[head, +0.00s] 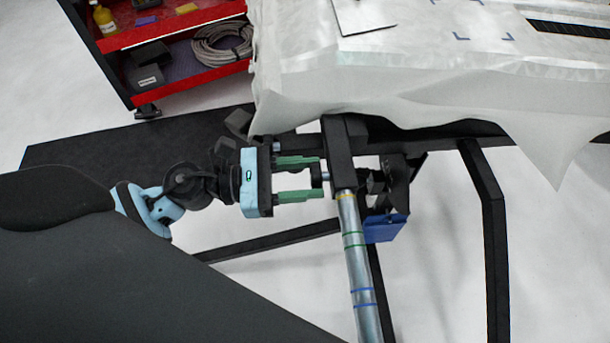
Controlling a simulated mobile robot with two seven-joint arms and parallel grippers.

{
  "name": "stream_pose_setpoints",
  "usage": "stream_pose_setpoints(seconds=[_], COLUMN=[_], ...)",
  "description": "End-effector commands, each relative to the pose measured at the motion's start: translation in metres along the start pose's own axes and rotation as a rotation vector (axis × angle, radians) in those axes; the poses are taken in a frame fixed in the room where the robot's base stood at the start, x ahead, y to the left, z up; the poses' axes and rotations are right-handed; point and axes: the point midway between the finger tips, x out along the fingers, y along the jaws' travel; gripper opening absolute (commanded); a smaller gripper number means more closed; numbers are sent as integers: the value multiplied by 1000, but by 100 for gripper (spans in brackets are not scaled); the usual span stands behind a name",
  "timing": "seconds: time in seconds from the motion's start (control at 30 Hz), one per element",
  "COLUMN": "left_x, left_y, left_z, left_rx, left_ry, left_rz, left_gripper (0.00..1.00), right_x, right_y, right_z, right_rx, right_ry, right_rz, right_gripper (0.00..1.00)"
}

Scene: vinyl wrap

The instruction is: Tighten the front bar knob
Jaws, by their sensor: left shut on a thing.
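My left gripper (322,178) comes in from the left, its two green fingers pointing right at the side of the black clamp block (337,150). It is shut on the front bar knob (317,178), a small dark part between the fingertips, mostly hidden by them. The metal front bar (358,260) runs down from the black clamp block, with yellow, green and blue bands around it. My right gripper is not in view.
A white sheet (330,95) drapes over the table above the bar. Black frame legs (490,230) stand at right. A blue piece (384,228) sits just right of the bar. A red and black tool cart (170,30) with a coiled cable (222,45) stands at upper left.

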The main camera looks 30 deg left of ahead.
Motion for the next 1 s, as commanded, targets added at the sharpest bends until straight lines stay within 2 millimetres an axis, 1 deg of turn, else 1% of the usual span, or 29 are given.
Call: stream_pose_setpoints(seconds=[0.43,0.47,0.6,0.63,0.87,1.0], left_x=[0,0,0,0,0,-6], left_y=[-1,-1,-1,-1,0,-1], left_z=[-1,-1,-1,-1,0,-1], left_rx=[13,13,12,12,11,9], left_ry=[3,3,2,2,1,3], left_rz=[-2,-2,-2,-2,-1,0], left_gripper=[21,45,63,65,65,65], right_x=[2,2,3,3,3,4], right_y=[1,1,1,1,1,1], right_z=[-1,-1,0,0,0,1], right_rx=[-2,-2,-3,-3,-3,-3], right_ry=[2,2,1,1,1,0], right_rz=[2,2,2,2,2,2], right_gripper=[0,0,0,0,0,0])
